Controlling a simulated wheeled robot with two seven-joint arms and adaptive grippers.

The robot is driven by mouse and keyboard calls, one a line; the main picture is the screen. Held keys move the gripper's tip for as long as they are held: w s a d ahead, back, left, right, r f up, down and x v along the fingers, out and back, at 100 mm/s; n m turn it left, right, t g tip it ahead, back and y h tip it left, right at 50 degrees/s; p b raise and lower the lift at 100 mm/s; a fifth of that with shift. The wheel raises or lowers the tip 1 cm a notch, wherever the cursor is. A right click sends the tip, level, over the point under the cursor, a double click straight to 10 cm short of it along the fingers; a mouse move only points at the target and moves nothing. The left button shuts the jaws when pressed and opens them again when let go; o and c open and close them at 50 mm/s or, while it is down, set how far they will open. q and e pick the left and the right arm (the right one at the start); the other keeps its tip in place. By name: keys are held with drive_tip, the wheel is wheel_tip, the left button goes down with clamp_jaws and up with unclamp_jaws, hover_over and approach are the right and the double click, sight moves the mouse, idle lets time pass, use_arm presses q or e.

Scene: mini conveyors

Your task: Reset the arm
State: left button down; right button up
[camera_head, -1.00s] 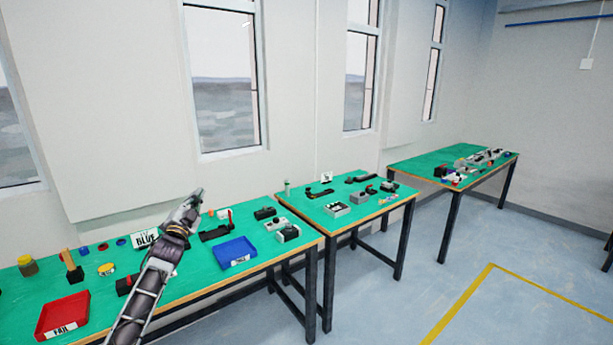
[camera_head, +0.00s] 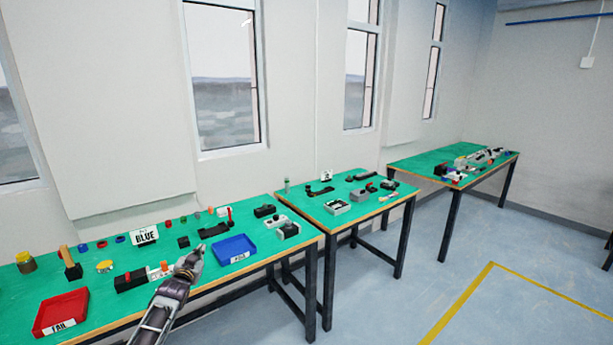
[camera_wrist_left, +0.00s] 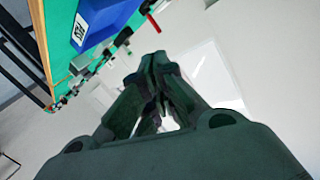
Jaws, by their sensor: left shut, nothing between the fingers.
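My left arm comes up from the bottom of the head view. Its gripper (camera_head: 194,257) is in front of the near green table (camera_head: 110,285), left of the blue tray (camera_head: 236,250). In the left wrist view the gripper's fingers (camera_wrist_left: 158,62) are together at the tips with nothing between them. That view is tilted, with the blue tray (camera_wrist_left: 100,18) and the green table edge at upper left and pale wall beyond the fingertips. My right gripper does not show.
A red tray (camera_head: 62,314) marked FAIL lies at the near left. Two more green tables stand to the right. Floor (camera_head: 400,300) at right is open.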

use_arm(q)
drive_tip(key=s+f+g+b, duration=0.15)
drive_tip(key=s+f, duration=0.35)
drive_tip(key=f, duration=0.8)
drive_tip(key=s+f+g+b, duration=0.15)
drive_tip(key=s+f, duration=0.25)
drive_tip(key=f, duration=0.8)
drive_tip(key=s+d+f+g+b, duration=0.1)
drive_tip(key=s+f+g, duration=0.1)
drive_tip(key=s+f, duration=0.85)
drive_tip(key=s+d+f+g+b, duration=0.1)
drive_tip(key=s+f+g, duration=0.2)
drive_tip(key=s+f, duration=0.7)
drive_tip(key=s+d+f+g+b, duration=0.1)
drive_tip(key=s+f+g, duration=0.1)
drive_tip(key=s+f, duration=0.7)
drive_tip(key=s+d+f+g+b, duration=0.1)
drive_tip(key=s+f, duration=0.7)
drive_tip(key=s, duration=1.1)
drive_tip(key=s+d+f+g+b, duration=0.1)
drive_tip(key=s+f+g, duration=0.3)
drive_tip(key=s+f, duration=0.5)
drive_tip(key=s+d, duration=0.1)
drive_tip(key=s, duration=0.5)
drive_tip(key=shift+d+f+b, duration=0.15)
drive_tip(key=shift+f+b, duration=0.2)
